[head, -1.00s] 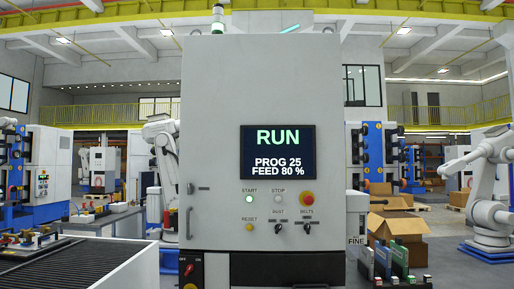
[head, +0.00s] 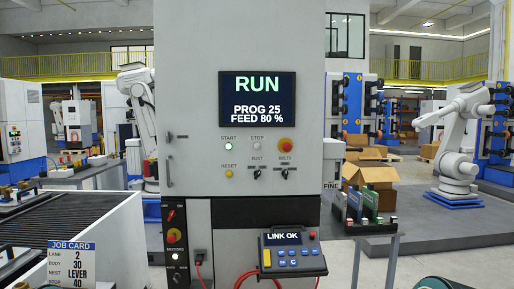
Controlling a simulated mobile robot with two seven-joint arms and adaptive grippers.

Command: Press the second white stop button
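A grey machine cabinet (head: 192,60) stands in front of me with a dark screen (head: 261,99) reading RUN, PROG 25, FEED 80 %. Below the screen, a small pale button labelled STOP (head: 257,146) sits between a lit whitish button labelled START (head: 229,146) and a red mushroom button on a yellow ring (head: 285,146). A yellow RESET button (head: 229,174) and two black knobs labelled DUST (head: 257,174) and BELTS (head: 285,174) sit below. I see only one button labelled STOP. Neither gripper is in view.
A handheld pendant (head: 291,260) reading LINK OK is at the cabinet's lower front. Another red button (head: 173,236) is on its lower left. A slatted conveyor (head: 60,228) and a job card (head: 74,264) are left. A small stand (head: 378,227) and cardboard boxes (head: 371,172) are right.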

